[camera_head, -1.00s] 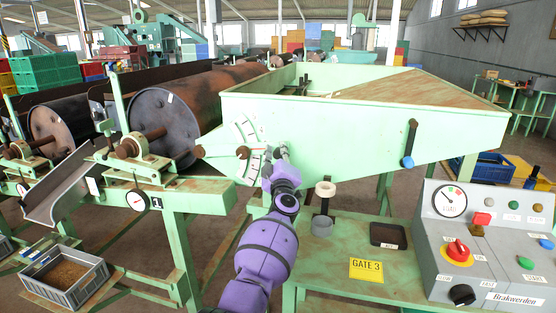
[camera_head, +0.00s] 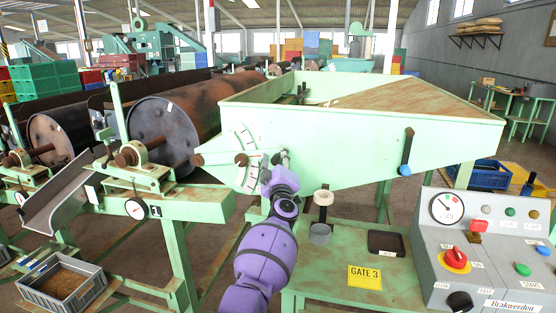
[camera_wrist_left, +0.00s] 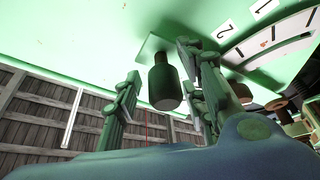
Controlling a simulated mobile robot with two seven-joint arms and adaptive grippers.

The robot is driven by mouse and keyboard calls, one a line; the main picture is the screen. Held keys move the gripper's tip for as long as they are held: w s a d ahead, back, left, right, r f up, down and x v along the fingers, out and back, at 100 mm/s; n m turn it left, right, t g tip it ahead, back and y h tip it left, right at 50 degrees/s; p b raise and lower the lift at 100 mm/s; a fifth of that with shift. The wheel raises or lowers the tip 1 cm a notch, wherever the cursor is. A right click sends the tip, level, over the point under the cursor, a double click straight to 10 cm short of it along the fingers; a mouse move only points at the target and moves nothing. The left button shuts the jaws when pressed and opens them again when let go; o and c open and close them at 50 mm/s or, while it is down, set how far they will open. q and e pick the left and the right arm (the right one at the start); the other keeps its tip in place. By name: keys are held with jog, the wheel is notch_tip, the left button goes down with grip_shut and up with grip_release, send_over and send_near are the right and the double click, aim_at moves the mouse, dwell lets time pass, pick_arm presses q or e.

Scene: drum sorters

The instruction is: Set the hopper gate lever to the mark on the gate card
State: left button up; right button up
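The pale green hopper (camera_head: 340,140) fills the middle of the head view. A white scale plate (camera_head: 245,150) with a brown hub (camera_head: 241,160) is on its left side. Its marks are too small to read there; the left wrist view shows a scale (camera_wrist_left: 265,40) with a 2 and a 1. My left gripper (camera_head: 279,163) is just right of the scale plate. In the wrist view its fingers (camera_wrist_left: 165,100) stand apart on either side of a dark round knob (camera_wrist_left: 165,82) on a square plate, with a gap at left. The yellow card (camera_head: 365,277) reads GATE 3. The right gripper is not in view.
A lever with a blue end (camera_head: 407,152) hangs on the hopper's front. The green table holds a dark tray (camera_head: 386,243) and a ring-topped post (camera_head: 322,210). A grey control panel (camera_head: 490,250) stands at right. A grey crate of grain (camera_head: 62,283) is low left.

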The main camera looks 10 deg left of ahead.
pick_arm(q)
jog(key=shift+s+d+f, duration=0.15)
jog(key=shift+s+f, duration=0.05)
jog(key=shift+s, duration=0.1)
jog(key=v, duration=1.1)
jog(key=shift+s, duration=0.25)
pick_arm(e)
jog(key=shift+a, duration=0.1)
